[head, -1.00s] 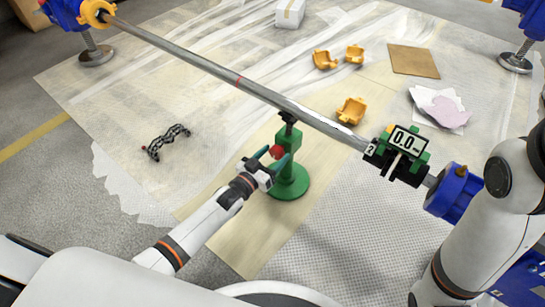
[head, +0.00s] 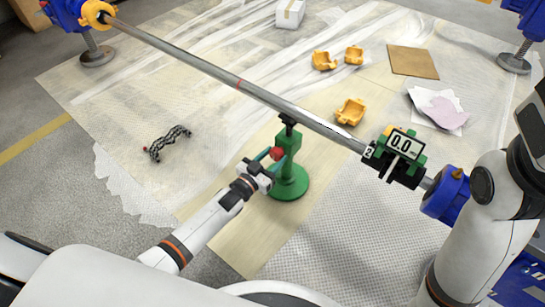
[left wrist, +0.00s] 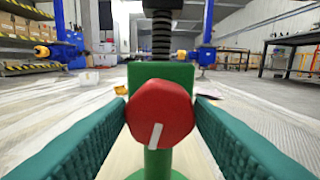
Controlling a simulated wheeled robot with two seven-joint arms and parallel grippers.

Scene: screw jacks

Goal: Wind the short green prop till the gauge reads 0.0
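The short green prop (head: 287,160) stands upright under the long steel bar (head: 238,84), its dark screw top meeting the bar. Its red knob (head: 276,153) faces my left gripper (head: 270,160); the left wrist view shows the knob (left wrist: 160,113) with a white mark pointing nearly straight down. The teal fingers (left wrist: 160,120) are spread on either side of the knob, with slight gaps, and look open. The gauge (head: 403,143) on the bar's right part reads 0.0.
Blue jacks with yellow tops hold the bar at the left (head: 68,14) and right (head: 446,195). Several yellow shells (head: 350,111), a brown board (head: 413,61), papers (head: 440,110) and a black chain-like piece (head: 167,143) lie on the sheeted floor. The floor front right of the prop is clear.

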